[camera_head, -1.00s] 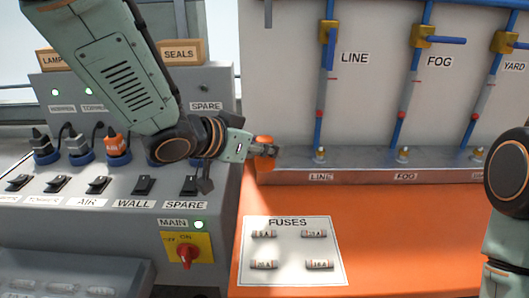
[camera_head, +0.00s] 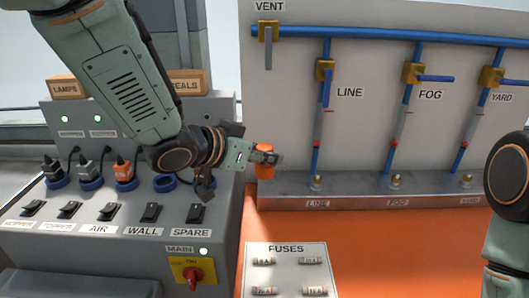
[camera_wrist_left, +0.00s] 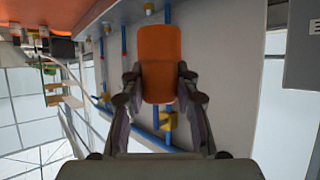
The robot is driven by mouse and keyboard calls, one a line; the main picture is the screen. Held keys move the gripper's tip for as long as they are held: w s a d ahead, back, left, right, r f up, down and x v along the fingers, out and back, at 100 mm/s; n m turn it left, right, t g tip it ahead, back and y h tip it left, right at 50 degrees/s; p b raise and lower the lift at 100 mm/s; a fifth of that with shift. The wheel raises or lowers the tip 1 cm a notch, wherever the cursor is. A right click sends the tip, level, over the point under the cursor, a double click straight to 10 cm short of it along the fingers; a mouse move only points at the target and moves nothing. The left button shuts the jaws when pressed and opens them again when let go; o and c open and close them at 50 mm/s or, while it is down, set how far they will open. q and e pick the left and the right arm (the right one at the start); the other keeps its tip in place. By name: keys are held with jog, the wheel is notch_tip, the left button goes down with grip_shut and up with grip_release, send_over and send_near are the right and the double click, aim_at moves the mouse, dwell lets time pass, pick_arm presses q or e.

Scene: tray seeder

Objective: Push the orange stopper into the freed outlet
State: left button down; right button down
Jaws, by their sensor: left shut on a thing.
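My left gripper (camera_head: 268,157) is shut on the orange stopper (camera_head: 264,172), which also shows between both fingers in the left wrist view (camera_wrist_left: 160,62). It holds the stopper in the air, right of the grey socket panel (camera_head: 224,155) and in front of the pale back wall. On the panel, a blue-ringed outlet (camera_head: 164,184) above the WALL switch shows no plug. The outlet above SPARE is mostly hidden behind my left wrist. An orange plug (camera_head: 123,169) sits in the outlet above AIR. My right arm shows at the right edge, its gripper out of view.
A row of switches (camera_head: 151,212) and a red MAIN knob (camera_head: 193,276) lie below. Blue pipes with valves (camera_head: 324,70) line the back wall. A fuse card (camera_head: 288,248) lies on the orange bench.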

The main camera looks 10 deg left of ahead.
pick_arm(q)
jog(key=shift+w+a, duration=0.2)
jog(key=shift+a, duration=0.2)
jog(key=w+a+p, duration=0.3)
jog(key=a+p, duration=0.5)
jog(key=a, duration=0.7)
jog(key=w+a+f+p, duration=0.1)
jog(key=w+a+p, duration=0.3)
jog(key=a+p, duration=0.5)
jog(key=a, duration=0.5)
jog(key=shift+a+f+p, duration=0.25)
jog(key=shift+a+p, duration=0.05)
jog(key=shift+a, duration=0.1)
jog(key=shift+s+f+b, duration=0.1)
jog(key=shift+f+b, duration=3.75)
jog(key=shift+f, duration=1.7)
jog(key=shift+f, duration=0.25)
jog(key=shift+f, duration=0.35)
